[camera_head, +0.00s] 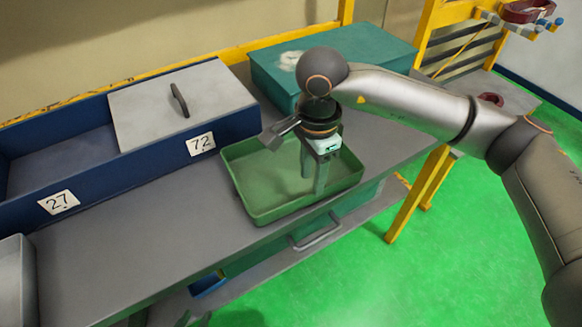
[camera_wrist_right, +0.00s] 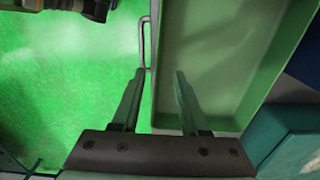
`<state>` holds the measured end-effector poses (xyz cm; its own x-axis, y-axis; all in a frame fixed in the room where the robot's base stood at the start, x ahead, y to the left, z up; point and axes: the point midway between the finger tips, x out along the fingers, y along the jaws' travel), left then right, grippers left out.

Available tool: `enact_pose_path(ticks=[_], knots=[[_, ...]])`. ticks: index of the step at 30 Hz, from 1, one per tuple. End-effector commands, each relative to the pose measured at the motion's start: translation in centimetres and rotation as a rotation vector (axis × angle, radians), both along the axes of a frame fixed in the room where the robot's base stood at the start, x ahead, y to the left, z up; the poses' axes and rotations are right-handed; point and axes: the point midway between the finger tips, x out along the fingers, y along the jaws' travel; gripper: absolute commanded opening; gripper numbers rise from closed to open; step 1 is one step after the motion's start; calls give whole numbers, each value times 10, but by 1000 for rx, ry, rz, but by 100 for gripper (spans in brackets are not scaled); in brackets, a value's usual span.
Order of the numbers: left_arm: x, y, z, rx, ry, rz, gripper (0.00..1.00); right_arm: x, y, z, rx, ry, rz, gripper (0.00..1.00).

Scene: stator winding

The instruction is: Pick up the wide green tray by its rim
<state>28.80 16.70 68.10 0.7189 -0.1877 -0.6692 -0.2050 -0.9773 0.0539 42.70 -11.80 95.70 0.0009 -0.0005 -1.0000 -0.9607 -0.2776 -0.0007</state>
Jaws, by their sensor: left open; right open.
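The wide green tray (camera_head: 240,190) sits empty on the grey workbench in the head view. It also shows in the right wrist view (camera_wrist_right: 220,60). My right gripper (camera_head: 313,184) is open and points down over the tray's front long side. In the right wrist view its fingers (camera_wrist_right: 158,73) lie on either side of the near rim, one over the tray's inside and one over the floor side. I cannot tell how far down the fingers reach past the rim.
A blue bin with labels 27 (camera_head: 58,202) and 72 (camera_head: 200,144) stands left of the tray, partly covered by a grey lid (camera_head: 185,100). A teal box (camera_head: 272,65) stands behind. A drawer handle (camera_head: 318,234) sticks out below the bench's front edge. Bare benchtop (camera_head: 150,235) lies front left.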

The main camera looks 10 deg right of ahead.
Motion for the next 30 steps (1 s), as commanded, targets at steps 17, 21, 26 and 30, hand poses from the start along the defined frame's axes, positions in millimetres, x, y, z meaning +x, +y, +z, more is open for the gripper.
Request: enact_pose_path(ticks=[17, 21, 26, 30], knots=[[-2, 2, 6, 3, 5, 2, 46, -4, -5, -50, 1, 0, 1, 44], [-2, 2, 5, 3, 6, 2, 46, -4, -5, -50, 1, 0, 0, 35], [-2, 2, 5, 3, 7, 2, 46, -4, -5, -50, 1, 0, 0, 17], [-2, 2, 5, 3, 7, 3, 46, -4, -5, -50, 1, 0, 0, 1]])
